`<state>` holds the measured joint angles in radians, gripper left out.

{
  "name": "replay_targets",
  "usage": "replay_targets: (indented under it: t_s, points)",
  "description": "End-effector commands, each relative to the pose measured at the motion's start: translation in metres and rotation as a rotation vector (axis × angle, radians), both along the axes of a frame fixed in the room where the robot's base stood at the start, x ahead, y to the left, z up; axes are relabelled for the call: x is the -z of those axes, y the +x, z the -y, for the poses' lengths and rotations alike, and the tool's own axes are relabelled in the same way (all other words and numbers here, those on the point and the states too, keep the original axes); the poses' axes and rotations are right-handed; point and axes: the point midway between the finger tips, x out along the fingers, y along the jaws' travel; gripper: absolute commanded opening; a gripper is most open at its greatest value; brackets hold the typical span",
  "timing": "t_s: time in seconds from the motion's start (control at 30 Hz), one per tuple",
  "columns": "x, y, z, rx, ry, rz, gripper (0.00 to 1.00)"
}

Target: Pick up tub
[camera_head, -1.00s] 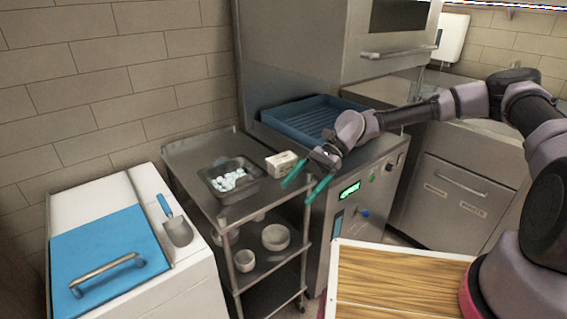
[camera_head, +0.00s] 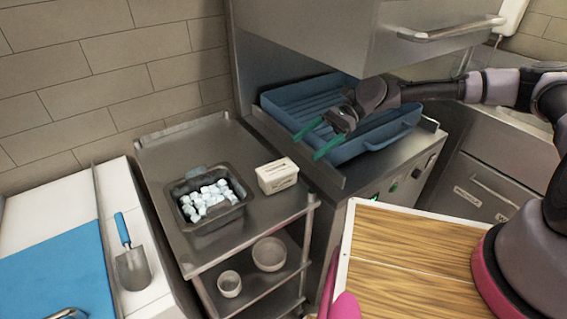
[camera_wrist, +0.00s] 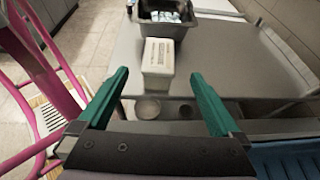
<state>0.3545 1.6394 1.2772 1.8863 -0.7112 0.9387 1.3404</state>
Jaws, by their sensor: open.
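A small white tub (camera_head: 277,175) with dark lettering on its side stands on the top shelf of the metal cart (camera_head: 165,155), near its right edge. My gripper (camera_head: 312,142) is open and empty, above and to the right of the tub, in front of the blue tray. In the wrist view the tub (camera_wrist: 158,58) lies ahead, centred between the two green fingers (camera_wrist: 159,78) and apart from them.
A dark pan (camera_head: 212,226) of ice cubes stands left of the tub. Bowls (camera_head: 270,254) sit on the cart's lower shelf. A blue rack tray (camera_head: 375,140) is behind my gripper. A scoop (camera_head: 132,268) lies on the white chest, left. A wooden board (camera_head: 400,250) is in front.

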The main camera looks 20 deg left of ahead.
Motion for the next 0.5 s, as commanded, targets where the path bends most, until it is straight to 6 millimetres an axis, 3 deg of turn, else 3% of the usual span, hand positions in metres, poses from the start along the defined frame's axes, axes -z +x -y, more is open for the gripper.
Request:
replay_targets:
  t_s: [0.3, 0.5]
  points:
    - [0.016, -0.031, -0.027, -0.004, 0.002, -0.003, 1.00]
    - [0.022, -0.041, -0.036, -0.002, 0.001, -0.002, 1.00]
